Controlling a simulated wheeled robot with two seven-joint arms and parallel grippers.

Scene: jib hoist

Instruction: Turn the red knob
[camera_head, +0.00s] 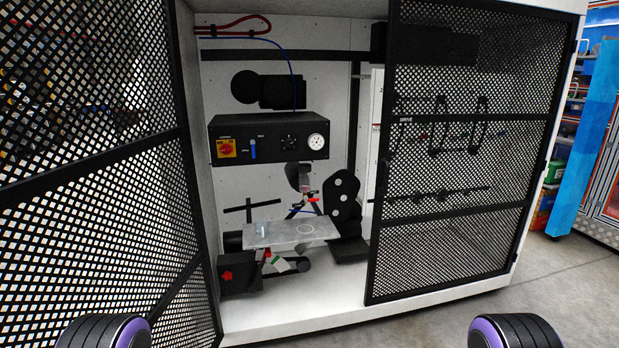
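A red rotary knob (226,148) sits on a yellow plate at the left end of the black control panel (270,133) inside the cabinet. A second red, star-shaped knob (227,275) is on the front of a black box at the lower left of the cabinet floor. I cannot tell from the picture which one the task means. Parts of both my arms show at the bottom edge, well short of the cabinet. Neither of my grippers is in view.
The left mesh door (187,135) stands open towards me, and the right mesh door (455,212) covers the right half. A metal plate (290,235) sits low in the opening. A blue lever and a white gauge (316,141) are on the panel. The opening's front is clear.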

